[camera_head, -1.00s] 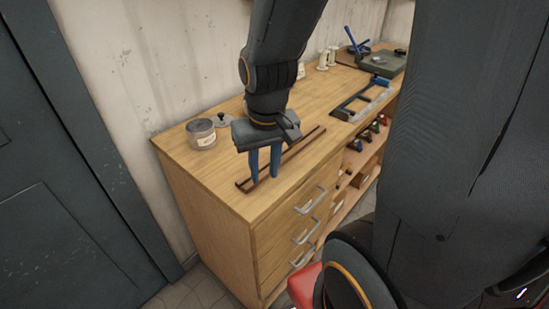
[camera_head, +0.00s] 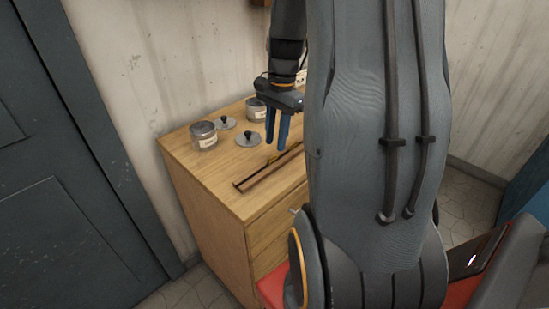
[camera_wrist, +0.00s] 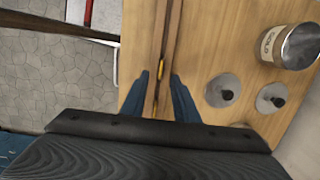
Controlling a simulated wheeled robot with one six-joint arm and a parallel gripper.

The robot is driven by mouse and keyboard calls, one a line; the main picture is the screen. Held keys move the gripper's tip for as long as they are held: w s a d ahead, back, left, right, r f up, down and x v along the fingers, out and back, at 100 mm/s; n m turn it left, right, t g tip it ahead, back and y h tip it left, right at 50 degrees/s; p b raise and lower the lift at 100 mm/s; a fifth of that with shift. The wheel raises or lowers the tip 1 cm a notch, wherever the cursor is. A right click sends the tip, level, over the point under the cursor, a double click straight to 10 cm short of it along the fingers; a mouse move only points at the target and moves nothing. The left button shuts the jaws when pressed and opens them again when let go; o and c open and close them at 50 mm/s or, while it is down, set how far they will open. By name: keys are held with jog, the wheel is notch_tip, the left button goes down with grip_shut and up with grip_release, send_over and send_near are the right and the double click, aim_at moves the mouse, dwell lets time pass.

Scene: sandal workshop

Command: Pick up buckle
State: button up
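My gripper (camera_head: 276,139) is open, with its two blue fingers pointing down above the wooden bench. In the wrist view my gripper (camera_wrist: 158,98) has its fingers on either side of a narrow dark brown tray. A small gold piece (camera_wrist: 160,69), perhaps the buckle, lies in the tray groove just ahead of the fingers. A second gold bit (camera_wrist: 156,105) shows between the fingers. In the head view a small gold piece (camera_head: 272,158) shows at the tray, just below the fingertips. Its shape is too small to make out. Nothing is held.
The long tray (camera_head: 250,182) lies along the bench top (camera_head: 215,178). A labelled jar (camera_head: 203,135) and another jar (camera_head: 256,109) stand behind it, with two knobbed lids (camera_head: 248,139) nearby. My arm hides the bench's right part.

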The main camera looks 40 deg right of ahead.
aim_at(273, 161)
jog(key=shift+w+a+f+p, duration=0.15)
jog(key=shift+f+p, duration=0.2)
jog(key=shift+f, duration=0.5)
jog(key=shift+s+a+f+p, duration=0.15)
jog(key=shift+f+p, duration=0.15)
jog(key=shift+f, duration=0.6)
jog(key=shift+w+a+f+p, duration=0.15)
jog(key=shift+f+p, duration=0.2)
jog(key=shift+f, duration=0.5)
grip_shut()
